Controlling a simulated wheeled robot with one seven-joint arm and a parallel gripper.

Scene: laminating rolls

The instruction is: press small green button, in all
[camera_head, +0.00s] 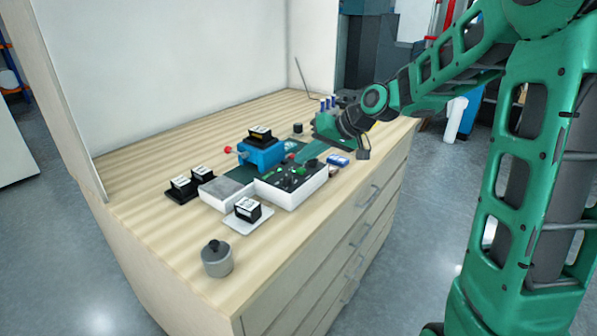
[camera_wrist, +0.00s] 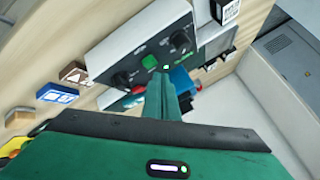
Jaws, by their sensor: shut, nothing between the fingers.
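A white control box with a dark top (camera_head: 308,187) stands near the front edge of the table. It also shows in the wrist view (camera_wrist: 112,46), with black knobs and a bright green button (camera_wrist: 149,62). In the head view small green spots show on its panel, one of them a green button (camera_head: 298,170); which is which is hard to tell at this size. My gripper (camera_head: 302,157) reaches in from the right, its green fingers together and empty, just above the box. In the wrist view the fingertips (camera_wrist: 163,77) appear beside the green button; contact cannot be told.
A blue device (camera_head: 262,155) with a red knob stands behind the box. A blue-and-white block (camera_head: 338,160) lies to its right. Black-and-white blocks (camera_head: 247,209) stand left and in front. A grey cylinder (camera_head: 216,259) stands at the near corner. The table's left side is clear.

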